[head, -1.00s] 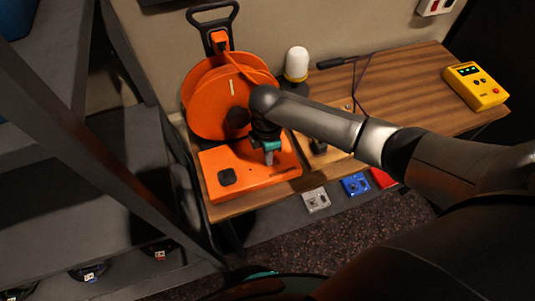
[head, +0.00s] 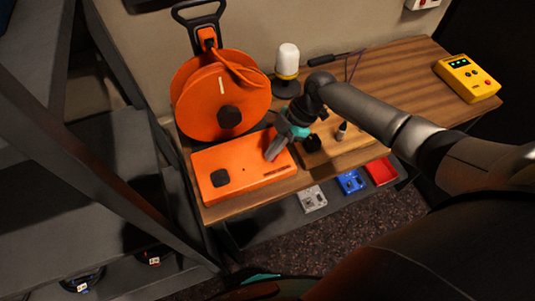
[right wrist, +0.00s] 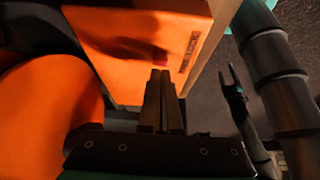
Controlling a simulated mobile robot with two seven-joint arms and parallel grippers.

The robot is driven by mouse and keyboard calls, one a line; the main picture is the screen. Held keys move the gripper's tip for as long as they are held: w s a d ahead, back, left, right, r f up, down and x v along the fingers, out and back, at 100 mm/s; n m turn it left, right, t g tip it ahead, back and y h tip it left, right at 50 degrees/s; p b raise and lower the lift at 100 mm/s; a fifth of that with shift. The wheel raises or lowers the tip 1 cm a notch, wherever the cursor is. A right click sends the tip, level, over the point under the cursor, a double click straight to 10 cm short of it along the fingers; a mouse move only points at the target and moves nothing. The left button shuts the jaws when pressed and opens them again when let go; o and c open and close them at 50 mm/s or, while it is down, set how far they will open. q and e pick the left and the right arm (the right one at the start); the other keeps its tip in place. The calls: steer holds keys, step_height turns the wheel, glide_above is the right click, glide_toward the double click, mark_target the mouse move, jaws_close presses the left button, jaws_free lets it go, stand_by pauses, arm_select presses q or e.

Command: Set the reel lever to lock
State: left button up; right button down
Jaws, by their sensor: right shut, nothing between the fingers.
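The orange reel (head: 198,108) stands at the left end of the desk, behind its orange base box (head: 240,186). My right gripper (head: 272,156) is shut and empty, pointing down at the right part of the box top. In the right wrist view its fingertips (right wrist: 161,73) are close to a small red piece (right wrist: 160,57) on the orange box; I cannot tell whether they touch. I cannot make out the lever or its setting clearly. A dark pronged shape (right wrist: 233,84), possibly my left gripper, shows in the right wrist view.
A white-domed lamp (head: 287,60) stands behind my right gripper. A wooden board (head: 345,148) with small dark items lies right of the box. A yellow device (head: 467,78) is at the far right. Grey, blue and red trays (head: 381,171) sit below the front edge.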

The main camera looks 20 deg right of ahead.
arm_select(q)
steer(key=shift+r, duration=0.2)
arm_select(e)
steer(key=shift+a+r, duration=0.15)
steer(key=shift+r, duration=0.1)
steer(key=shift+r+p, duration=0.75)
steer(key=shift+p, duration=0.05)
arm_select(q)
steer(key=shift+r, duration=0.6)
